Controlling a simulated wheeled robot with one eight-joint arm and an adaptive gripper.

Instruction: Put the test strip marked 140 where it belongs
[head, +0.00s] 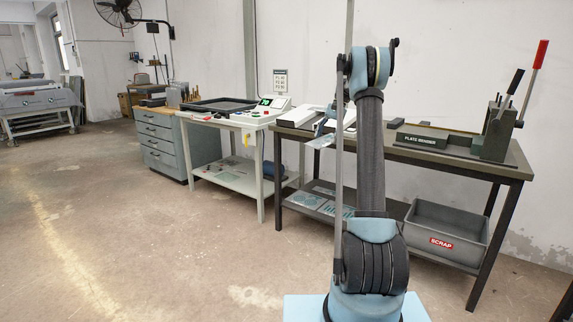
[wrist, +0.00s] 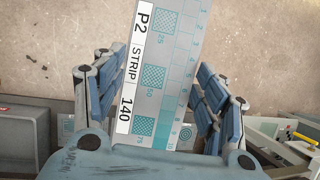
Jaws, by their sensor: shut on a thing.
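The test strip (wrist: 170,75) marked "P2 STRIP 140" fills the middle of the wrist view. It is a light grey-blue plate with a white label edge, checker patches marked 25, 50 and 75, and a numbered step scale. My gripper (wrist: 157,90) is shut on it, with blue-padded fingers on both sides. In the head view, the strip (head: 320,142) shows as a small pale piece beside my arm, in front of the dark bench. My gripper there is largely hidden behind my arm.
A dark bench (head: 455,157) holds the green plate bender (head: 424,138). A grey scrap bin (head: 446,232) and several plates sit on its lower shelf. A white table (head: 240,121) with a black-framed tray and control panel (head: 268,105) stands left. Blue-grey drawers (head: 160,147) stand beyond. The floor at left is clear.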

